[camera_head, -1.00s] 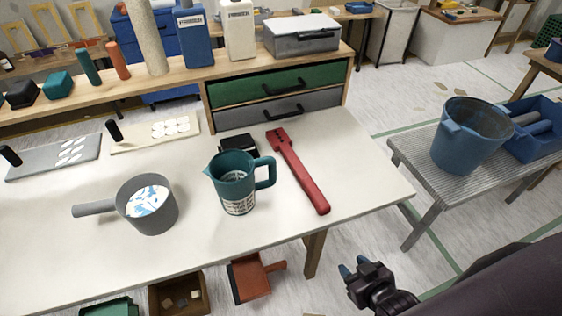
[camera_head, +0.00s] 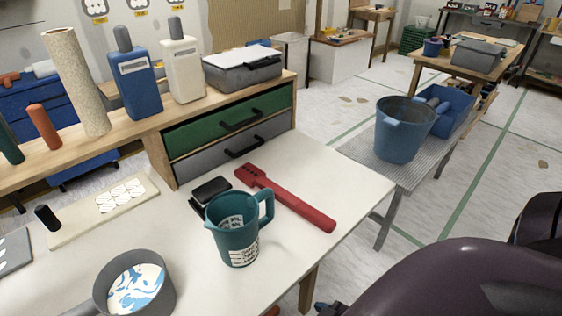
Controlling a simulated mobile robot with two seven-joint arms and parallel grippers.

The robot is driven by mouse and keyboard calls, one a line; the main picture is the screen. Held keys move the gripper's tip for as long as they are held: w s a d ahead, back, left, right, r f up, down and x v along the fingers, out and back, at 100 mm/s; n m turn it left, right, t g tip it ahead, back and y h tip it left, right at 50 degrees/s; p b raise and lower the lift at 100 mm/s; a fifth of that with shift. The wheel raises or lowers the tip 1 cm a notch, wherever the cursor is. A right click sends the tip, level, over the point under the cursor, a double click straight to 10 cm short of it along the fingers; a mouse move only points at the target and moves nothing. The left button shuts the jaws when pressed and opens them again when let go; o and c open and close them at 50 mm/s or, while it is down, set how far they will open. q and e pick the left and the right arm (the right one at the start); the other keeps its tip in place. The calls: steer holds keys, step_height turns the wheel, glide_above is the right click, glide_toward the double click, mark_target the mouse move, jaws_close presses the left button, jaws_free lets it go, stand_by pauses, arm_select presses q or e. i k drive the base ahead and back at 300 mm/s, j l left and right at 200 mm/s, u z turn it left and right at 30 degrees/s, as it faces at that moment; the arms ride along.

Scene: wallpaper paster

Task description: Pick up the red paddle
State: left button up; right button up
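The red paddle (camera_head: 287,199) lies flat on the white table, with its wide holed end toward the drawers and its handle end near the table's right edge. It lies behind and to the right of the teal measuring jug (camera_head: 234,236), which hides none of its handle end. My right arm fills the lower right corner. Only a small blue and dark bit of what looks like my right gripper (camera_head: 323,308) shows at the bottom edge, below the table, apart from the paddle; its opening cannot be told. My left gripper is out of view.
A grey pot (camera_head: 133,287) with blue and white contents stands at the front left. A black block (camera_head: 210,193) lies beside the paddle's wide end. The drawer unit (camera_head: 229,123) stands behind. A blue bucket (camera_head: 403,131) stands on a ridged grey bench (camera_head: 373,161) to the right.

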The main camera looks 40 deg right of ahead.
mark_target(249, 174)
steer(key=j, duration=0.25)
steer(key=k+l+z, duration=0.1)
steer(key=z, duration=0.25)
steer(key=k+l+z, duration=0.1)
steer(key=z, duration=0.2)
steer(key=l+z, duration=0.2)
steer(key=z, duration=0.15)
steer(key=l+u, duration=0.1)
steer(key=u, duration=0.5)
steer(key=l+u, duration=0.95)
steer(key=l, duration=0.75)
steer(key=k+l, duration=0.1)
steer(key=l, duration=0.45)
steer(key=k+l, duration=0.1)
steer(key=l, duration=0.4)
